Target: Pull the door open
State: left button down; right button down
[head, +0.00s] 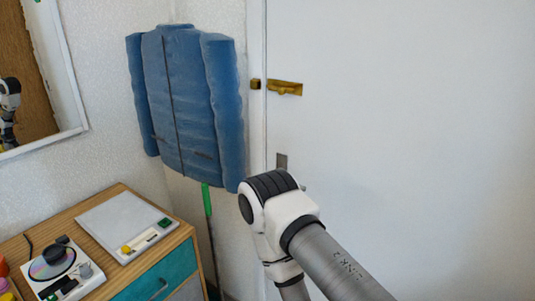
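The white door (400,110) fills the right side of the head view. Its left edge lies along the white frame (256,45), and I see no clear gap there. A brass latch (286,88) sits on the door near that edge, with a small brass piece (255,84) on the frame beside it. Lower down, a grey metal plate (282,160) shows just above my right arm, which hides what is below it. My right arm comes in from the lower right and bends downward in front of the door's edge. Neither gripper is in view.
A blue padded jacket (185,100) hangs left of the door, with a green-topped pole (206,198) below it. A wooden cabinet (180,232) at lower left carries a white flat device (125,222) and a disc player (58,265). A mirror (75,100) hangs above.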

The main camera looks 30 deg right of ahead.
aim_at(410, 130)
jog(key=z, duration=1.95)
